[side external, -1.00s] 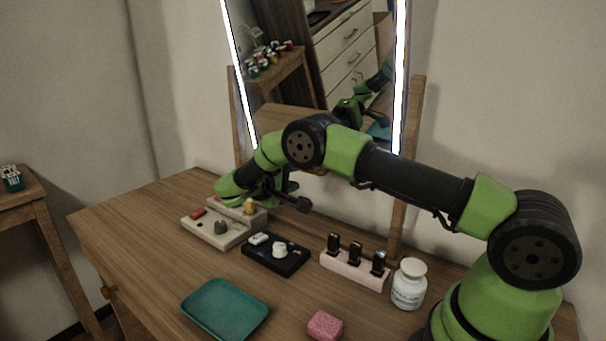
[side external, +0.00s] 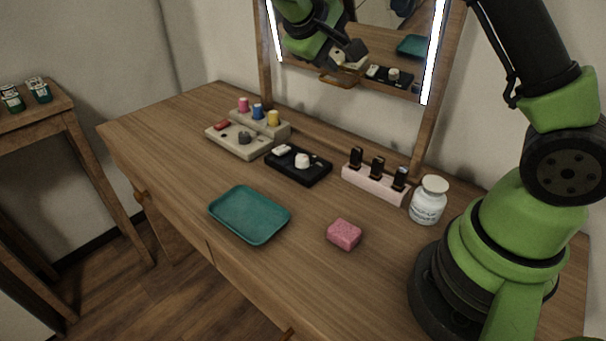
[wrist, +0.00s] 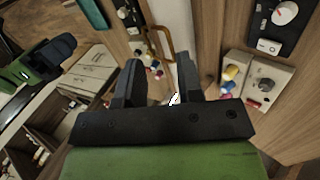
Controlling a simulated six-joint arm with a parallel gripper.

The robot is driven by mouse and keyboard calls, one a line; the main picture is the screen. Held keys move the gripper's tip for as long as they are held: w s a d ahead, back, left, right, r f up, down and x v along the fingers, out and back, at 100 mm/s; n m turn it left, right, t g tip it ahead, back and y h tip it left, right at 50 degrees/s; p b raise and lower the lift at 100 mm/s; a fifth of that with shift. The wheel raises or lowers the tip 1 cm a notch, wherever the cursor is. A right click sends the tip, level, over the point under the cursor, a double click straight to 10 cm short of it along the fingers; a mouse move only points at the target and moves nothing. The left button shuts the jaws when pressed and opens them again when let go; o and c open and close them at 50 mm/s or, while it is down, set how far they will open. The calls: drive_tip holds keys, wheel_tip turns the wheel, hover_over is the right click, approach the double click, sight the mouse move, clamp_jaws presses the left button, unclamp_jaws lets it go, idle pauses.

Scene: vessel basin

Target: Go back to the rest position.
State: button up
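In the wrist view, my gripper (wrist: 158,68) has its two dark fingers apart with an empty gap between them. It is clear of the table objects, and nothing is held. In the side external view, my arm rises out of the top of the picture at the right. A green and black arm end shows at the mirror (side external: 380,35); I cannot tell whether it is my gripper itself or its reflection.
On the wooden table (side external: 165,165) are a cream stand (side external: 235,145) with coloured pieces, a black stand (side external: 312,176), a pink holder (side external: 372,185), a white jar (side external: 428,202), a teal tray (side external: 250,215) and a pink block (side external: 344,234). The table's left part is bare.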

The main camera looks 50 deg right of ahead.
drive_tip(key=s+a+r+m+t+y, duration=0.1)
drive_tip(key=s+a+r+t+y, duration=0.1)
drive_tip(key=s, duration=0.5)
drive_tip(key=s+a+r+t+y, duration=0.2)
drive_tip(key=s+a+t+y, duration=0.1)
drive_tip(key=s+a+y, duration=0.2)
drive_tip(key=s+a+r+m+t+y, duration=0.1)
drive_tip(key=s+a+r+t+y, duration=0.1)
drive_tip(key=s+a+y, duration=0.2)
drive_tip(key=s+a, duration=0.2)
drive_tip(key=s, duration=0.2)
drive_tip(key=shift+s+r+m+t, duration=0.2)
drive_tip(key=shift+s+m+t, duration=0.1)
